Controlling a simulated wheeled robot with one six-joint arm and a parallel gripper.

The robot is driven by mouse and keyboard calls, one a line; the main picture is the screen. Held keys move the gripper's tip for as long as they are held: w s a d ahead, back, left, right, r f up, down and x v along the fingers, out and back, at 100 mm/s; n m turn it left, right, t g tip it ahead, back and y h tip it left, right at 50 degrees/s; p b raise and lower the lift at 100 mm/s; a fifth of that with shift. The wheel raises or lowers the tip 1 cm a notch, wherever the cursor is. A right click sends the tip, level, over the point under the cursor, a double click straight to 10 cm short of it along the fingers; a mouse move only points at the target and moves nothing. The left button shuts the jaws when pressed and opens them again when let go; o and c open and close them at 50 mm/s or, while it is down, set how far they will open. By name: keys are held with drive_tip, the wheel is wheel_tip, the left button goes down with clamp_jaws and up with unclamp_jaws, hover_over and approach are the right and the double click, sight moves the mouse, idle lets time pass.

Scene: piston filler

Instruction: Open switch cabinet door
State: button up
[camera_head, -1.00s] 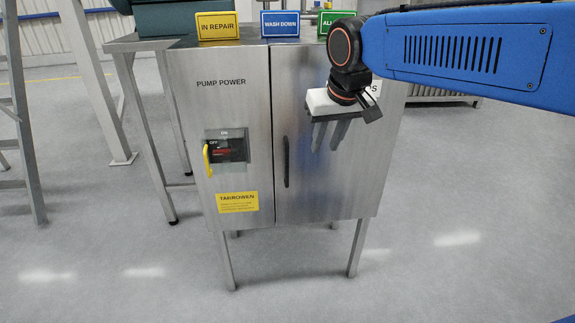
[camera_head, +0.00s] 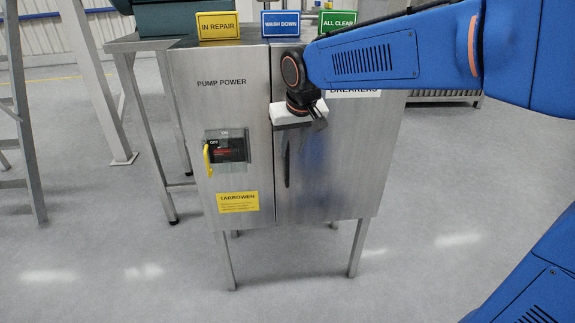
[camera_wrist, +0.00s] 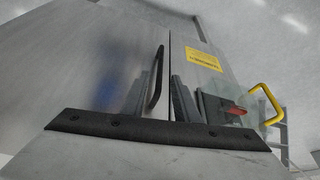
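The steel switch cabinet (camera_head: 335,190) stands on legs, and its right-hand door, labelled BREAKERS, is shut. A black vertical bar handle (camera_head: 286,170) sits near that door's left edge. The handle also shows in the wrist view (camera_wrist: 158,78). My gripper (camera_head: 290,143) is in front of the upper part of the handle, pointing at the door. In the wrist view my gripper (camera_wrist: 166,84) is open, with a finger to either side of the handle in the picture. I cannot tell how far the fingertips are from the door. No grasp shows.
The left panel carries a PUMP POWER switch with a yellow lever (camera_head: 207,160) and a yellow label (camera_head: 238,202). Yellow, blue and green signs stand on the cabinet top. A ladder (camera_head: 22,120) is at the left. The floor in front and to the right is clear.

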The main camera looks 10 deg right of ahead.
sight(288, 161)
drive_tip(key=x, duration=0.9)
clamp_jaws()
